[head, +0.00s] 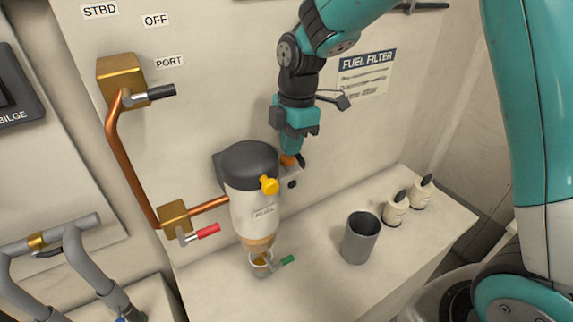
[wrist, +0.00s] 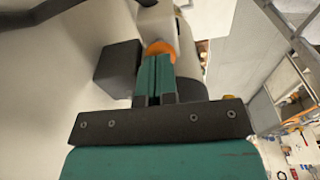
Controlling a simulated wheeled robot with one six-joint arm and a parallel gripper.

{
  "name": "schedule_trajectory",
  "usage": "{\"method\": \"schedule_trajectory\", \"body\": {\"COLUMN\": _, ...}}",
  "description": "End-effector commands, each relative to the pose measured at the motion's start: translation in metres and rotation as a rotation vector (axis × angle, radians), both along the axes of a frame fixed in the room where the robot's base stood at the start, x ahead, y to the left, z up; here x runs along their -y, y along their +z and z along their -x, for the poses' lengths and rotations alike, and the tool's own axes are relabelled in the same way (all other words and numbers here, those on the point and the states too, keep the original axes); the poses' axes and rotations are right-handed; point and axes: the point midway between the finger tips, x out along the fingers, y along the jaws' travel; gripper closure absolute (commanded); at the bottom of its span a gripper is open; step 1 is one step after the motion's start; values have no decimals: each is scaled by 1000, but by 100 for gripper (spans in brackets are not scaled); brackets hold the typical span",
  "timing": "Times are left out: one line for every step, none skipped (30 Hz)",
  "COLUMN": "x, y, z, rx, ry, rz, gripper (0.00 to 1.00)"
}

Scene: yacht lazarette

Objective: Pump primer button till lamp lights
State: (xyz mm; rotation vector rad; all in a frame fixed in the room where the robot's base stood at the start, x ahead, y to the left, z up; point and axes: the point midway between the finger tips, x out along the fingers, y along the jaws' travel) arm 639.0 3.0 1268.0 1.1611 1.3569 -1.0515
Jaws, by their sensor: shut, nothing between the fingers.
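The fuel filter (head: 252,210) has a white body, a dark cap and a yellow knob (head: 269,185) on its front. An orange button (head: 287,160) shows at the right of the cap, on a small pale block (head: 291,175). My gripper (head: 293,152) is shut and empty, pointing down with its tips at the button. In the wrist view the teal fingers (wrist: 155,70) are together and the orange button (wrist: 160,48) is just past their tips. I cannot tell whether they touch. A small dark round spot (head: 292,184) on the block may be the lamp; it looks unlit.
A copper pipe (head: 130,160) with a black-handled valve (head: 160,92) and a red-handled valve (head: 207,231) runs left of the filter. A green-handled drain (head: 287,260) is below it. A grey cup (head: 359,238) and two white bottles (head: 396,210) stand on the ledge (head: 320,290).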

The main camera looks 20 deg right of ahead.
Motion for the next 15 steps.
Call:
{"method": "schedule_trajectory", "body": {"x": 0, "y": -3, "z": 0, "rx": 0, "ry": 0, "rz": 0, "gripper": 100}}
{"method": "schedule_trajectory", "body": {"x": 0, "y": -3, "z": 0, "rx": 0, "ry": 0, "rz": 0, "gripper": 100}}
{"method": "schedule_trajectory", "body": {"x": 0, "y": -3, "z": 0, "rx": 0, "ry": 0, "rz": 0, "gripper": 100}}
{"method": "schedule_trajectory", "body": {"x": 0, "y": -3, "z": 0, "rx": 0, "ry": 0, "rz": 0, "gripper": 100}}
{"method": "schedule_trajectory", "body": {"x": 0, "y": -3, "z": 0, "rx": 0, "ry": 0, "rz": 0, "gripper": 100}}
{"method": "schedule_trajectory", "body": {"x": 0, "y": -3, "z": 0, "rx": 0, "ry": 0, "rz": 0, "gripper": 100}}
{"method": "schedule_trajectory", "body": {"x": 0, "y": -2, "z": 0, "rx": 0, "ry": 0, "rz": 0, "gripper": 100}}
{"method": "schedule_trajectory", "body": {"x": 0, "y": -2, "z": 0, "rx": 0, "ry": 0, "rz": 0, "gripper": 100}}
{"method": "schedule_trajectory", "body": {"x": 0, "y": -2, "z": 0, "rx": 0, "ry": 0, "rz": 0, "gripper": 100}}
{"method": "schedule_trajectory", "body": {"x": 0, "y": -2, "z": 0, "rx": 0, "ry": 0, "rz": 0, "gripper": 100}}
{"method": "schedule_trajectory", "body": {"x": -1, "y": -3, "z": 0, "rx": 0, "ry": 0, "rz": 0, "gripper": 100}}
{"method": "schedule_trajectory", "body": {"x": 0, "y": -4, "z": 0, "rx": 0, "ry": 0, "rz": 0, "gripper": 100}}
{"method": "schedule_trajectory", "body": {"x": 0, "y": -6, "z": 0, "rx": 0, "ry": 0, "rz": 0, "gripper": 100}}
{"method": "schedule_trajectory", "body": {"x": 0, "y": -8, "z": 0, "rx": 0, "ry": 0, "rz": 0, "gripper": 100}}
{"method": "schedule_trajectory", "body": {"x": 0, "y": -12, "z": 0, "rx": 0, "ry": 0, "rz": 0, "gripper": 100}}
